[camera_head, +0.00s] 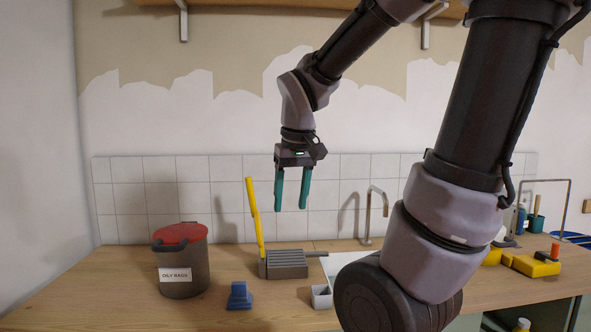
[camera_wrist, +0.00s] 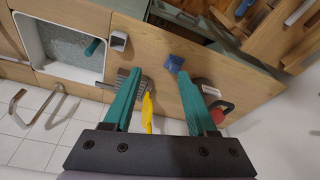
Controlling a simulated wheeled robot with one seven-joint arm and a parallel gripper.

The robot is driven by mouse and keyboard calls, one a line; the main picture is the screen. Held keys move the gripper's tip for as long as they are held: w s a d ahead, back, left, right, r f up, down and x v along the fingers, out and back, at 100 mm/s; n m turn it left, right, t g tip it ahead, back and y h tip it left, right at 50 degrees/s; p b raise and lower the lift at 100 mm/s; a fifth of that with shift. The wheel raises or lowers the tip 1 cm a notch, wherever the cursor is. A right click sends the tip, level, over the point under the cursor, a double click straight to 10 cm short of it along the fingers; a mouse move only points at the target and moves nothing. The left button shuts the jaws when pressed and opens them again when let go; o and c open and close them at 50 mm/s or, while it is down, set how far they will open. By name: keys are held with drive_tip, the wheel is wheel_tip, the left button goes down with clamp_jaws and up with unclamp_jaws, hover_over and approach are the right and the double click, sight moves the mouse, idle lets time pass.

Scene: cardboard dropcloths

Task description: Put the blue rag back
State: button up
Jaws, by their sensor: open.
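The blue rag (camera_head: 240,296) is a small folded or bunched blue shape on the wooden counter, near its front. It also shows in the wrist view (camera_wrist: 174,63). To its left stands a dark grey can (camera_head: 186,278) labelled OILY RAGS, with a red lid (camera_head: 180,234) on top that looks shut. In the wrist view the red lid (camera_wrist: 220,107) is at the right. My gripper (camera_head: 290,207) has two teal fingers pointing down, apart and empty. It hangs well above the counter, to the right of the rag and touching nothing.
A grey slotted block (camera_head: 287,264) with a tall yellow upright (camera_head: 255,217) stands right of the can. A small grey cup (camera_head: 321,297), a tap (camera_head: 369,214) and a sink (camera_wrist: 44,72) lie further right. Yellow tools (camera_head: 536,266) are at far right. A shelf hangs above.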

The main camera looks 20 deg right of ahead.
drive_tip(key=s+r+m+t+y, duration=0.2)
drive_tip(key=s+r+m+t, duration=0.1)
drive_tip(key=r, duration=0.4)
drive_tip(key=shift+s+a+m+t, duration=0.4)
drive_tip(key=shift+s+t, duration=0.15)
drive_tip(key=shift+t, duration=0.15)
idle(0.4)
